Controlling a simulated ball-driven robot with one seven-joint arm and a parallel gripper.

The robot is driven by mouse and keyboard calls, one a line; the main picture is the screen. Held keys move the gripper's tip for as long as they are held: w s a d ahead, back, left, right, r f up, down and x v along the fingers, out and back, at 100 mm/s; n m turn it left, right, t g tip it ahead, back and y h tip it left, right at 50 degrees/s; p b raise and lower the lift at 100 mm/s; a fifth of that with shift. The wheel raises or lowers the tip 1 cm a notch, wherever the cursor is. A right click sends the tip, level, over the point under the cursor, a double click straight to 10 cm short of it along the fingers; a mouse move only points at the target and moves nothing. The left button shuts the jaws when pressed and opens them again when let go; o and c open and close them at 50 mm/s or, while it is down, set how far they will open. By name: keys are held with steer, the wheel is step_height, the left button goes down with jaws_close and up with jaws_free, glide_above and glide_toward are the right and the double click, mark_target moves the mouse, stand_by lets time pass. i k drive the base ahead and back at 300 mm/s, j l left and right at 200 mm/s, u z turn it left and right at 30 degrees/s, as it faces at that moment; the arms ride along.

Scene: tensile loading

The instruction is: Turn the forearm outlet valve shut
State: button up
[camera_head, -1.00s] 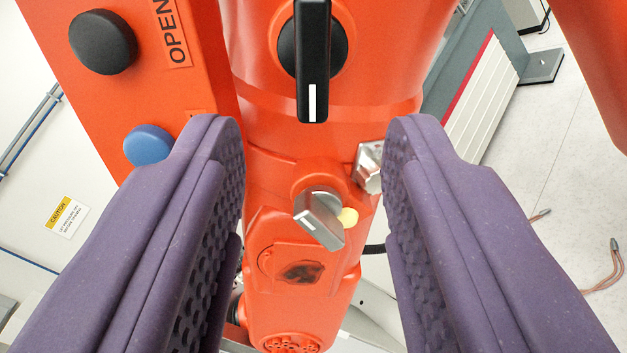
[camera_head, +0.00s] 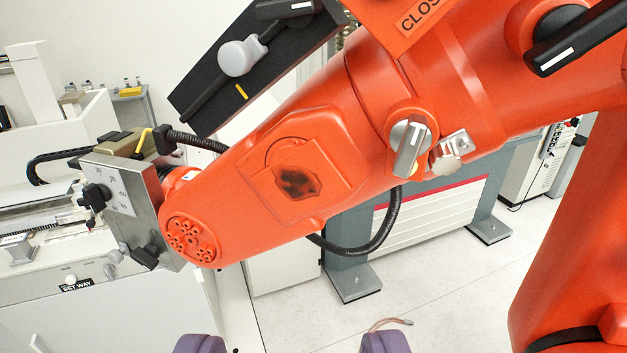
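The orange forearm (camera_head: 330,190) runs slantwise from lower left to upper right. On its side is a grey lever knob (camera_head: 411,146) with a white mark, on a round orange boss; its lever points down and slightly left. A silver fitting (camera_head: 451,151) sits just right of it. A black handle (camera_head: 580,38) with a white mark is at the upper right. No label shows which of these is the outlet valve. My gripper (camera_head: 293,343) is open and empty at the bottom edge, apart from the forearm; only its purple fingertips show.
A black bar with a grey knob (camera_head: 243,57) and an orange panel (camera_head: 405,15) with cut-off lettering are above the forearm. A black hose (camera_head: 380,237) loops below it. A metal control box (camera_head: 130,205) is at left. Open floor (camera_head: 440,290) lies below right.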

mark_target(410, 136)
steer(key=k+j+z, duration=0.4)
steer(key=j, duration=0.2)
steer(key=k+j+z, duration=0.45)
steer(key=k+j, duration=0.05)
